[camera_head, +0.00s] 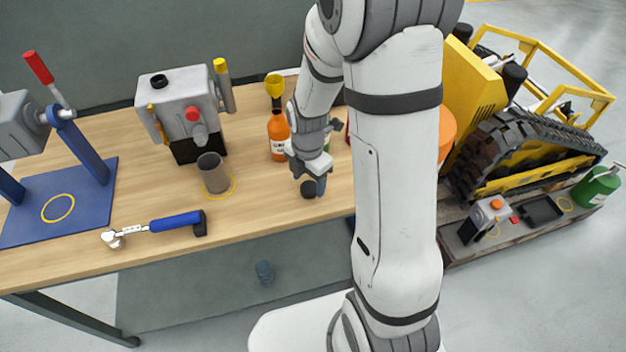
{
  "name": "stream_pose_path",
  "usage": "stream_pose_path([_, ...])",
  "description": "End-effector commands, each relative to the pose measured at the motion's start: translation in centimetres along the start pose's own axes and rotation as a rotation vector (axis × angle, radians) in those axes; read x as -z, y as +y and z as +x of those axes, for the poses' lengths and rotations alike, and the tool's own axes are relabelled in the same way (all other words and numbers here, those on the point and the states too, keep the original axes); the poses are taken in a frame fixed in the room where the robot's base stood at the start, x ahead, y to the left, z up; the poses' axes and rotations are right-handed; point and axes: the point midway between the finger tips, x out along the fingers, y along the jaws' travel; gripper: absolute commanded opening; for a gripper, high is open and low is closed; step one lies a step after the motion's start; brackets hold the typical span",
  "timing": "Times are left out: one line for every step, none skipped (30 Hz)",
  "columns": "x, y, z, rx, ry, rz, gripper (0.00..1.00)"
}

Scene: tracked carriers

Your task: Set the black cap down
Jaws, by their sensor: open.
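A small round black cap (309,190) is on the wooden table (262,208) near its front edge, directly below my gripper. My gripper (313,183) points down at it, with its fingers open around or just above the cap. I cannot tell whether a finger still touches it. The cap looks upright and at table height. My own arm hides the table just to the right.
A dark grey cup (213,173) stands in a yellow ring, left of my gripper. An orange bottle (277,135) stands close behind. A blue-handled wrench (165,224), a grey machine (185,108) and a blue press (82,140) are further left. A tracked carrier (530,150) stands right.

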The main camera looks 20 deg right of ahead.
Motion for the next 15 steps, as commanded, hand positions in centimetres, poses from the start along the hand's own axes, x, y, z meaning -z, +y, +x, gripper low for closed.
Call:
stream_pose_path([0.0,0.1,-1.1,-0.006,-0.003,0.0,0.62])
stream_pose_path([0.0,0.1,-1.8,-0.006,-0.003,0.0,0.62])
stream_pose_path([0.0,0.1,-2.7,-0.006,-0.003,0.0,0.62])
stream_pose_path([-0.1,0.1,-3.4,-0.007,-0.004,0.0,0.62])
stream_pose_path([-0.1,0.1,-4.1,-0.007,-0.004,0.0,0.62])
stream_pose_path([0.0,0.1,-5.0,-0.007,-0.004,0.0,0.62])
stream_pose_path([0.0,0.1,-5.6,-0.007,-0.004,0.0,0.62])
stream_pose_path([0.0,0.1,-6.3,-0.006,-0.003,0.0,0.62])
stream_pose_path([0.0,0.1,-7.0,-0.005,-0.003,0.0,0.62])
stream_pose_path([0.0,0.1,-7.6,-0.006,-0.003,0.0,0.62])
stream_pose_path([0.0,0.1,-8.1,-0.005,-0.003,0.0,0.62])
stream_pose_path([0.0,0.1,-8.7,-0.005,-0.003,0.0,0.62])
stream_pose_path([0.0,0.1,-9.1,-0.003,-0.002,0.0,0.62])
stream_pose_path([0.0,0.1,-9.5,-0.004,-0.002,0.0,0.62])
stream_pose_path([0.0,0.0,-9.9,-0.003,-0.002,0.0,0.62])
